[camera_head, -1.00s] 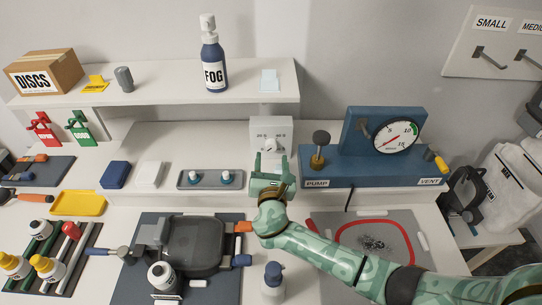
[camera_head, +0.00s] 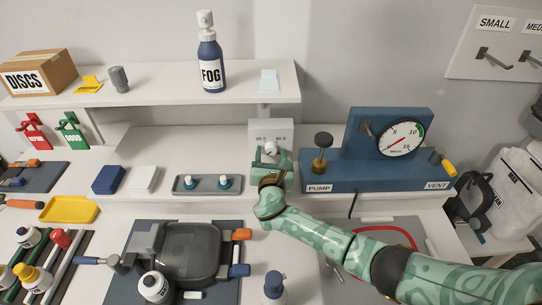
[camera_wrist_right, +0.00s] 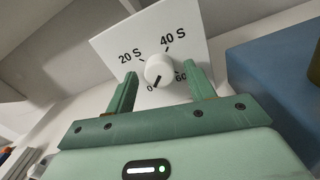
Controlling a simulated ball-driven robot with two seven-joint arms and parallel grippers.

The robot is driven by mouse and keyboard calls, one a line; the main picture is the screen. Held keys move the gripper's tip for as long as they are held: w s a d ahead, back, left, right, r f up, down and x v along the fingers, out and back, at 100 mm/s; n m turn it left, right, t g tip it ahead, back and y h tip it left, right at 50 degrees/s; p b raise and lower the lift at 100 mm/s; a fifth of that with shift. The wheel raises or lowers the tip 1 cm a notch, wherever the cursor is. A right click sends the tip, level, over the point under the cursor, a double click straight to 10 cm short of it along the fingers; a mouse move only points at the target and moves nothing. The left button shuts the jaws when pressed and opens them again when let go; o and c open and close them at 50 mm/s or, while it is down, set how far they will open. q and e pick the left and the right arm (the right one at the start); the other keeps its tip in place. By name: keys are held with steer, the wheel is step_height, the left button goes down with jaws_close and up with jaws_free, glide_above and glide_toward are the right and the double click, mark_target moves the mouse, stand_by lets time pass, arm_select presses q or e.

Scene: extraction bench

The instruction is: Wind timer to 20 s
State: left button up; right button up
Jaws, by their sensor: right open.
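The timer is a white panel (camera_head: 264,131) standing at the back of the bench, left of the blue pump unit. Its round white knob (camera_wrist_right: 158,69) is clear in the right wrist view, with printed marks 0, 20 S, 40 S and 60 around it. The dark pointer line on the knob points down toward 0. My right gripper (camera_head: 271,156) is in front of the timer. In the right wrist view it is open, one finger on each side of the knob; I cannot tell whether either finger touches it. My left gripper is not in view.
The blue pump unit (camera_head: 350,172) with its gauge (camera_head: 401,138) stands close on the right. A grey tray (camera_head: 206,185) with two teal-based pieces lies to the left. The shelf (camera_head: 160,97) overhangs behind, holding a FOG bottle (camera_head: 210,65).

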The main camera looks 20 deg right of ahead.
steer(key=c, duration=1)
stand_by(0.7)
steer(key=o, duration=1)
steer(key=p+v, duration=0.1)
steer(key=v, duration=0.6)
steer(key=shift+s, duration=0.3)
